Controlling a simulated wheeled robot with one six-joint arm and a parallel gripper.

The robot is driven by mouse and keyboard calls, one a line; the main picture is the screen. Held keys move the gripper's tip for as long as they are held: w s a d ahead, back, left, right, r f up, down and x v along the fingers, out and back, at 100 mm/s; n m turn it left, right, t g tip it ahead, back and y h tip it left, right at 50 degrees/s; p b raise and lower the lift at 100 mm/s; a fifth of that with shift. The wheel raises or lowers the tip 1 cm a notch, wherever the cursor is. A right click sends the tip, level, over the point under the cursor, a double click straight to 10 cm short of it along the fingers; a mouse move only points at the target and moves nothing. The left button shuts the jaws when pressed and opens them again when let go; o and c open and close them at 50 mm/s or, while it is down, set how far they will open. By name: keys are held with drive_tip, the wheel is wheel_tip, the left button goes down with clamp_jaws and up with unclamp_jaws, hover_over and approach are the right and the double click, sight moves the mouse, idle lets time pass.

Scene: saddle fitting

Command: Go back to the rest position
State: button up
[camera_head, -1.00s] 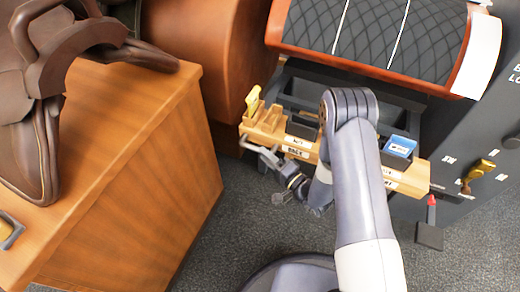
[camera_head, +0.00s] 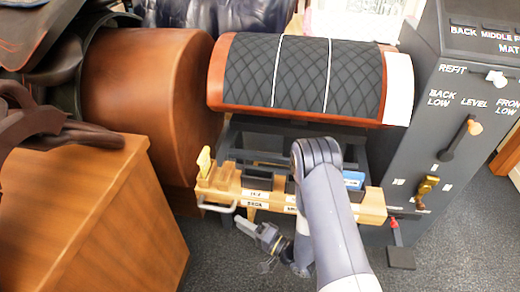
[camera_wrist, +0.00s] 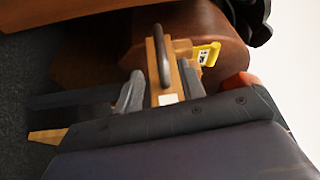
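My gripper (camera_head: 246,227) is low in front of the wooden tool rack (camera_head: 228,188), just below and right of the metal handle (camera_head: 214,208) at its left end. In the wrist view my gripper (camera_wrist: 160,88) has its two grey fingers apart, with nothing seen held between them. The rack's end (camera_wrist: 155,65) and the dark curved handle (camera_wrist: 162,55) show in the gap behind. My grey arm hides part of the rack's middle in the head view.
A quilted saddle panel (camera_head: 300,75) lies behind the rack. A dark control box (camera_head: 470,120) with levers stands at the right. A wooden cabinet (camera_head: 100,220) with a brown saddle part (camera_head: 60,130) is at the left. A blue-topped item (camera_head: 354,180) sits in the rack.

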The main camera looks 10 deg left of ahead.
sight(218, 208)
drive_tip(key=b+x, duration=0.1)
drive_tip(key=x, duration=0.9)
drive_tip(key=shift+w, duration=0.6)
drive_tip(key=shift+s, duration=0.1)
